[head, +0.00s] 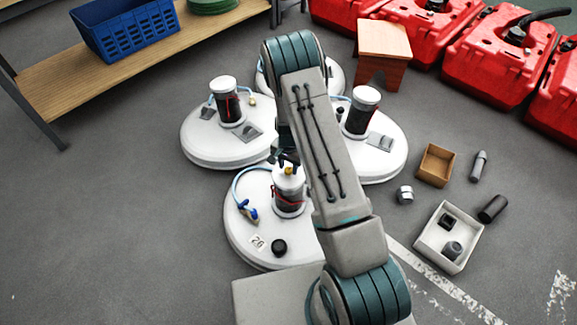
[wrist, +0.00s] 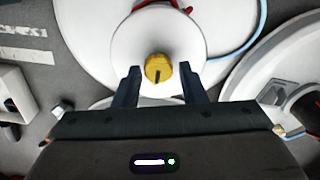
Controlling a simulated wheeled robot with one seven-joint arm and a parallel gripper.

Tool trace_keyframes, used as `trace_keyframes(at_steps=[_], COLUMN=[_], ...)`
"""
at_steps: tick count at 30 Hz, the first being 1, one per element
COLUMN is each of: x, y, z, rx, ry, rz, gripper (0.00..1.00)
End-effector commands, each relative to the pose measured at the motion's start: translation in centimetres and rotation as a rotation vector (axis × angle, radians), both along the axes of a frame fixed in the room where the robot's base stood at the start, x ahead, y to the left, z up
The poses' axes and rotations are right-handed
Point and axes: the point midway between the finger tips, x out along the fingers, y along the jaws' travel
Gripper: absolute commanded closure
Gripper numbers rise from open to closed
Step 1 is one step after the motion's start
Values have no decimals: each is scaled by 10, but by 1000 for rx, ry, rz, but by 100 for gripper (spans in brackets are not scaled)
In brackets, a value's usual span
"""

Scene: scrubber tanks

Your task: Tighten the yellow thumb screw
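The yellow thumb screw (wrist: 159,68) sits on the white round top of a cylinder, with a dark slot mark on its face. In the head view it is a small yellow spot (head: 289,170) on top of the front tank's cylinder (head: 288,200). My gripper (wrist: 160,72) is open, with one dark finger on each side of the screw and a visible gap to both. In the head view my gripper (head: 288,160) is just above the cylinder, partly hidden by my arm. Whether the fingertips are level with the screw is not clear.
The front white tank (head: 245,235) carries a black knob (head: 279,247), a blue-handled fitting (head: 250,213) and a light blue hose. Other white tanks with cylinders stand behind and right. A grey tray (head: 428,245) and wooden box (head: 436,165) lie on the floor at right.

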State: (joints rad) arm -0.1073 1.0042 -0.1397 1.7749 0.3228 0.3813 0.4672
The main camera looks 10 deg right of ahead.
Motion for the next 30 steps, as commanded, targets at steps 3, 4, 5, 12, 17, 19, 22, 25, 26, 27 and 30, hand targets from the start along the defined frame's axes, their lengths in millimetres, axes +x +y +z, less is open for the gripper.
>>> trace_keyframes(at_steps=[3,4,5,12,17,19,22,25,26,27,30], x=[0,0,0,-1,0,0,0,0,0,0,0], y=[0,0,0,0,0,0,1,1,1,1,1], z=[0,0,0,6,33,50,74,96,102,109,124], rx=[0,0,0,0,-1,-1,0,-1,-1,-1,0], ry=[0,0,1,1,-1,-1,-1,-2,-2,-1,0], rz=[1,1,1,1,1,1,1,2,2,2,2], gripper=[50,50,50,50,50,50,50,50,50,50,50])
